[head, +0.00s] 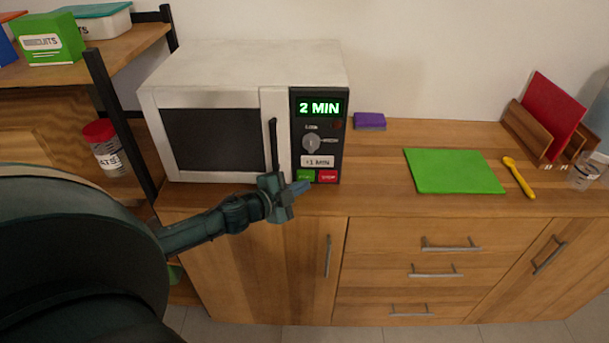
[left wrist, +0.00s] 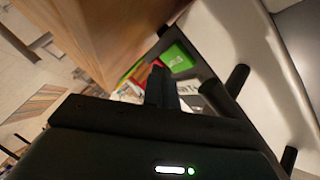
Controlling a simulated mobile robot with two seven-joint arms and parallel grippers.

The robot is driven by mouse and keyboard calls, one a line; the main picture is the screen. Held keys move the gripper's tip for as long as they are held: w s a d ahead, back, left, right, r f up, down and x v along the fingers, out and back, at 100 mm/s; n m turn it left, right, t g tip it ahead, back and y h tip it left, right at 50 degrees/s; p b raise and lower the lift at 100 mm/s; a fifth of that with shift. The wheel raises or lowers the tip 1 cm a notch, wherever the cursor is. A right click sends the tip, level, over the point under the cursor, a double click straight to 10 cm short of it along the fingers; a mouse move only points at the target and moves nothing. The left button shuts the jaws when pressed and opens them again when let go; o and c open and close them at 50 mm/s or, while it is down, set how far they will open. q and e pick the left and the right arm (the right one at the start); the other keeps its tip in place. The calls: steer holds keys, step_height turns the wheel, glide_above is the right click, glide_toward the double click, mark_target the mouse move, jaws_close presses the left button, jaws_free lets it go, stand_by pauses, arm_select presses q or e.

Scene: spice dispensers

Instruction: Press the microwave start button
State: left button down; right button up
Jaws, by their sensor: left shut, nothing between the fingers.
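The white microwave (head: 205,65) stands on the wooden counter, its door closed. Its dark control panel shows a lit 2 MIN display (head: 319,108), a round dial (head: 311,142) and a white +1 MIN button (head: 318,161). Below are a green button (head: 306,174), its lettering too small to read, and a red button (head: 328,176). My left gripper (head: 302,187) is shut and empty, its tips just below and in front of the green button; I cannot tell whether they touch the microwave. Its shut fingers (left wrist: 163,87) also show in the left wrist view. My right gripper is out of view.
The microwave's dark door handle (head: 274,145) is just above my left gripper. A purple sponge (head: 369,121), a green board (head: 453,171) and a yellow utensil (head: 518,176) lie to the right. A shelf with boxes and a red-lidded jar (head: 103,148) is at left.

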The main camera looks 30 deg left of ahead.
arm_select(q)
steer(key=shift+w+a+r, duration=0.45)
steer(key=shift+a+r, duration=0.05)
steer(key=shift+r, duration=0.1)
steer(key=shift+s+d+f+p, duration=0.35)
steer(key=shift+s+d+p, duration=0.1)
steer(key=shift+d, duration=0.15)
steer(key=s+d, duration=0.1)
steer(key=s, duration=0.1)
steer(key=shift+s+d+f, duration=0.15)
steer(key=shift+s+d, duration=0.2)
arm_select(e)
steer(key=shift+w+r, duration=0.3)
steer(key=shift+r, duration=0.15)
arm_select(q)
steer(key=shift+s+d, duration=0.1)
